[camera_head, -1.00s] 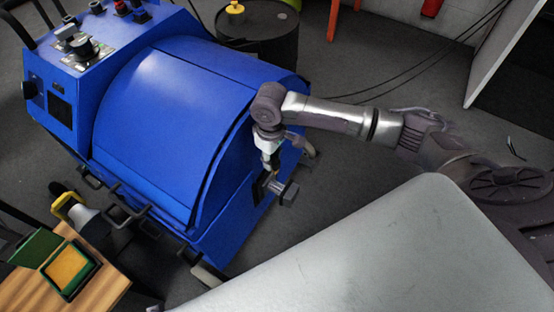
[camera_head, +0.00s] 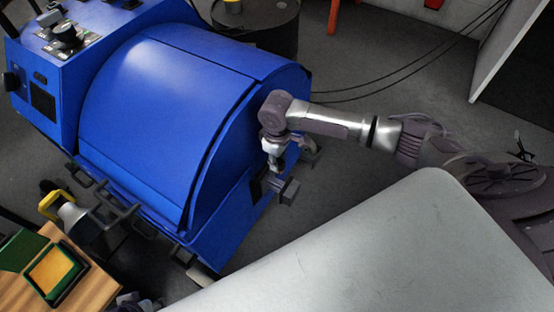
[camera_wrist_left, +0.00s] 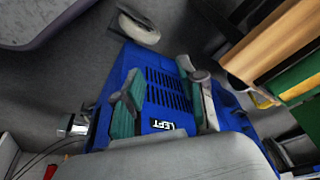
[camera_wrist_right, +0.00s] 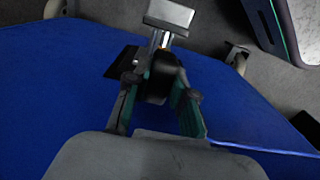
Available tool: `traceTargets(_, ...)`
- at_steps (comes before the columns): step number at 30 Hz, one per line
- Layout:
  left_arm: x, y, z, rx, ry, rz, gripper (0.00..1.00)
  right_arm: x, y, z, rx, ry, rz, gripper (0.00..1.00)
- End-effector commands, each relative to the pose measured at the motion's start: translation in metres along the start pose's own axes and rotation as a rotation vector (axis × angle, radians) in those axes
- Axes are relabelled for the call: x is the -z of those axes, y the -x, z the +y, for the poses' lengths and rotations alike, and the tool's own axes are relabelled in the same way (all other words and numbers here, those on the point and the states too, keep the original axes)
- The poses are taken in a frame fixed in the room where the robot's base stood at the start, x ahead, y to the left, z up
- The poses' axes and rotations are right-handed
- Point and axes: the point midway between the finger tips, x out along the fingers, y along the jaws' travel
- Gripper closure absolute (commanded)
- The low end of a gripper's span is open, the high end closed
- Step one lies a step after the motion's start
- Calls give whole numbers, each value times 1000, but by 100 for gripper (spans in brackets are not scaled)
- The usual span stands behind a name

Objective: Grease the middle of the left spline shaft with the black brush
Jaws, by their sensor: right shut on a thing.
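The blue machine (camera_head: 165,110) has a shaft with a grey square end (camera_head: 286,190) on its lower right side. In the right wrist view the silver shaft (camera_wrist_right: 158,38) shows below that end, beside a dark plate. My right gripper (camera_head: 275,160) is at the shaft, shut on the black brush (camera_wrist_right: 160,78). A small orange spot shows where brush and shaft meet in the picture; contact is unclear. My left gripper (camera_wrist_left: 165,100) is open and empty, before the machine face with vents and a LEFT label (camera_wrist_left: 172,125).
A wooden table (camera_head: 90,290) at lower left holds an open green box (camera_head: 58,272) with yellow content. A yellow-and-grey tool (camera_head: 62,208) is near it. Black handles line the machine's front. A dark drum (camera_head: 265,30) stands behind. My grey base top fills the lower right.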

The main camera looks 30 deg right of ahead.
Motion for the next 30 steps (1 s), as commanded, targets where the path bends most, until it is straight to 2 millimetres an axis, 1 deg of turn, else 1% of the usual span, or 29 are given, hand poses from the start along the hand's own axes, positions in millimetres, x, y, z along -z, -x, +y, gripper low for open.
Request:
traceTargets(15,1,50,-2,5,3,33,60,0,-14,0,-1,1,1,100)
traceTargets(18,11,43,0,2,1,84,60,0,-18,0,-1,1,1,100)
traceTargets(30,51,33,5,-7,-6,282,60,0,-31,0,-1,1,0,100)
